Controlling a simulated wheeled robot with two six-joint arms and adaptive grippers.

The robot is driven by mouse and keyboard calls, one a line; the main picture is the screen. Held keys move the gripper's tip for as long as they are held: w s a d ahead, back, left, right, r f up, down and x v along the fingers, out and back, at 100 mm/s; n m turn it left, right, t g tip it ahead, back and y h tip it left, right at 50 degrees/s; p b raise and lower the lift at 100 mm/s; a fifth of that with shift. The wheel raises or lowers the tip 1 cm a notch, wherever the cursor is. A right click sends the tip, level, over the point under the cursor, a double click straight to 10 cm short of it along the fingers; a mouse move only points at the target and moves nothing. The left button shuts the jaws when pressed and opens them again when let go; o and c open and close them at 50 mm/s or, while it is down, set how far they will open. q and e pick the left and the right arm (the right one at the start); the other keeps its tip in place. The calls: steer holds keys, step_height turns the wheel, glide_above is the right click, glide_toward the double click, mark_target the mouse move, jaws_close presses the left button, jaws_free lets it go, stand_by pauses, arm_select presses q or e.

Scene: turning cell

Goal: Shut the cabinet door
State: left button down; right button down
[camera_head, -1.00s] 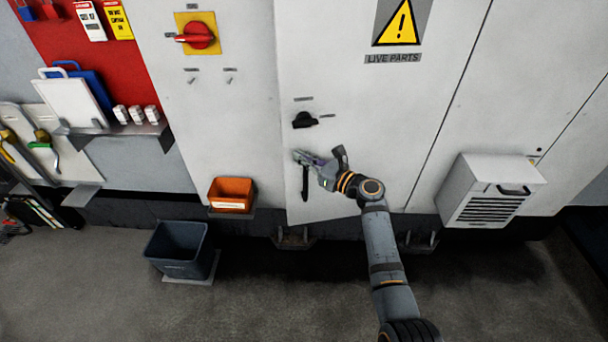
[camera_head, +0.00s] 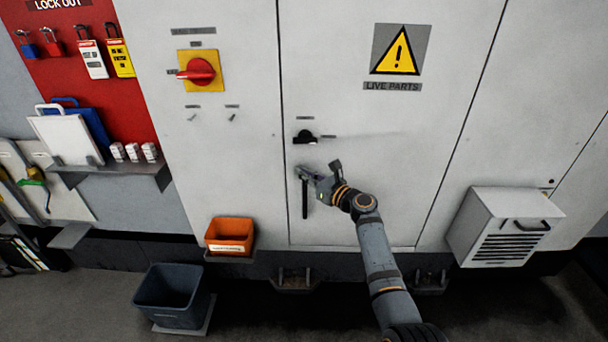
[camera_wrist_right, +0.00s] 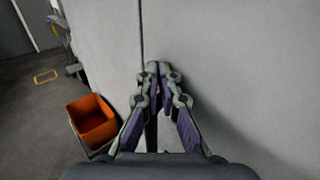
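The cabinet door (camera_head: 375,185) is the pale grey panel with the yellow warning sign. Its left and bottom edges look level with the cabinet (camera_head: 225,120) around it, with only a thin dark seam. A black knob (camera_head: 305,137) sits near its left edge, above a black vertical bar handle (camera_head: 305,200). My right gripper (camera_head: 300,173) is at the handle's upper end, against or very near the door. In the right wrist view its fingertips (camera_wrist_right: 158,68) are together beside the seam; part of the handle (camera_wrist_right: 151,132) shows below them. My left gripper is out of view.
An orange bin (camera_head: 230,236) and a dark bucket (camera_head: 172,297) stand at the lower left. A red switch (camera_head: 200,71) is on the left panel. A vented box (camera_head: 507,226) sticks out at the right. A lockout board (camera_head: 75,50) with a shelf is at the far left.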

steer(key=shift+w+r, duration=0.1)
steer(key=shift+r, duration=0.3)
steer(key=shift+d, duration=0.15)
steer(key=shift+s+d+f, duration=0.1)
steer(key=shift+s+d, duration=0.1)
steer(key=v, duration=1.1)
steer(key=shift+s+f, duration=0.2)
steer(key=shift+f, duration=0.05)
